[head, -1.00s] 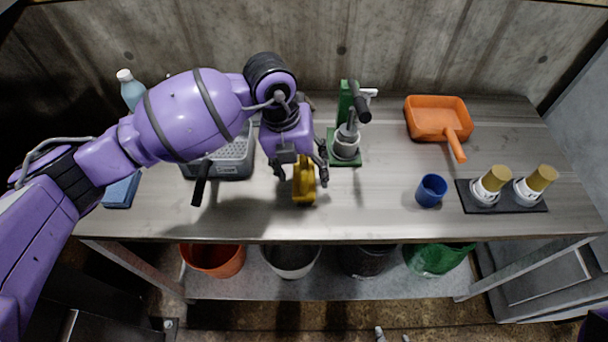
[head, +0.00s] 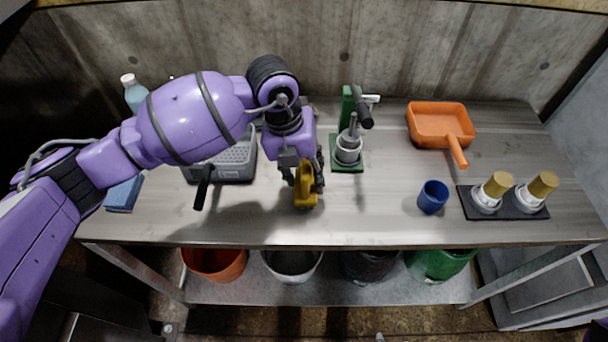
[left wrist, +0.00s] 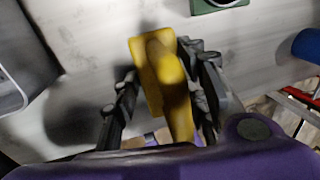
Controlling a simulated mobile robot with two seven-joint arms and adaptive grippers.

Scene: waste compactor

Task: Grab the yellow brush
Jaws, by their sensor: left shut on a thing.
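The yellow brush (head: 305,188) is on the workbench, near the middle front. My left gripper (head: 303,183) reaches down over it, with a finger on each side, and is shut on it. In the left wrist view the yellow brush (left wrist: 163,75) lies between the fingers of my left gripper (left wrist: 160,90); part of its handle runs down toward the palm. I cannot tell whether it still touches the bench. My right gripper is not in view.
A green press (head: 347,135) stands just right of the brush, and a grey basket (head: 232,163) with a black handle is at left. A blue cup (head: 433,196), an orange scoop (head: 440,123) and gold-capped items (head: 498,184) are further right. Bins (head: 215,264) stand below.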

